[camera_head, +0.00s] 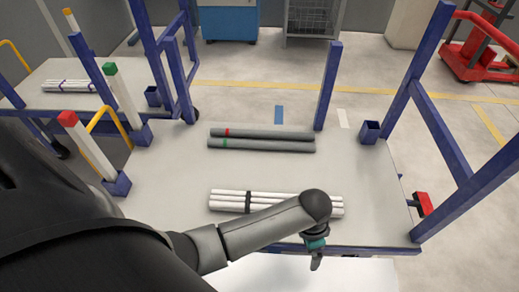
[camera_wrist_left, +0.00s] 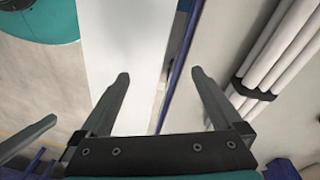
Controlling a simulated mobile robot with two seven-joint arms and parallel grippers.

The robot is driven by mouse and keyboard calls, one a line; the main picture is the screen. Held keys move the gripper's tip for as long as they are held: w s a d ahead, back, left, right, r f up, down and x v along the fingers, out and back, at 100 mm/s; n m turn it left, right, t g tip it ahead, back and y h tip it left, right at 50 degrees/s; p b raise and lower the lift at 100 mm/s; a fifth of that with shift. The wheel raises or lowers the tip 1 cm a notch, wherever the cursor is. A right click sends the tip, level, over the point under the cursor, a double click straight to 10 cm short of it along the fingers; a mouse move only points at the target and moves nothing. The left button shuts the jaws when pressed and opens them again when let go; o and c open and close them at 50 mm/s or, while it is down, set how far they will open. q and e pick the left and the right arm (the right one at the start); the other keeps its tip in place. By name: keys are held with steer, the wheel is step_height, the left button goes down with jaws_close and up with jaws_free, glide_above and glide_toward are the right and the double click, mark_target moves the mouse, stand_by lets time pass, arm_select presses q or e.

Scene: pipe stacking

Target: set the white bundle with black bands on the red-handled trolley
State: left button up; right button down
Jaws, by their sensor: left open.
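The white bundle with black bands (camera_head: 230,202) lies on the front of a grey platform (camera_head: 165,180) with blue posts. My left forearm crosses in front of part of it. My left gripper (camera_head: 316,258) hangs past the platform's front edge, right of the bundle's middle, apart from it. In the left wrist view my left gripper (camera_wrist_left: 160,75) is open with nothing between its fingers; the white bundle (camera_wrist_left: 275,55) lies to their right. Red tubing (camera_head: 490,28) shows at the upper right; I cannot tell whether it is the trolley's handle. My right gripper is out of view.
Grey pipes (camera_head: 265,146) with red and green bands lie behind the bundle. Posts with red (camera_head: 67,118) and green (camera_head: 110,68) caps stand at left. Another trolley (camera_head: 45,100) holds white pipes. A white surface (camera_head: 270,275) lies in front. The platform's middle is clear.

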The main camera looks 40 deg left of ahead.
arm_select(q)
steer(key=s+n, duration=0.1)
steer(key=s+a+n+t, duration=0.1)
steer(key=s+n, duration=0.1)
steer(key=s, duration=0.1)
steer(key=shift+a+f+h, duration=0.3)
steer(key=shift+a, duration=0.1)
steer(key=s+a+n, duration=0.1)
steer(key=a, duration=0.1)
steer(key=s+a+n+t+y, duration=0.1)
steer(key=s+a, duration=0.1)
steer(key=s+a+r+n+t, duration=0.1)
steer(key=s+a, duration=0.1)
steer(key=a, duration=0.1)
steer(key=shift+a+y, duration=0.1)
steer(key=shift+y, duration=0.2)
steer(key=shift+c, duration=0.4)
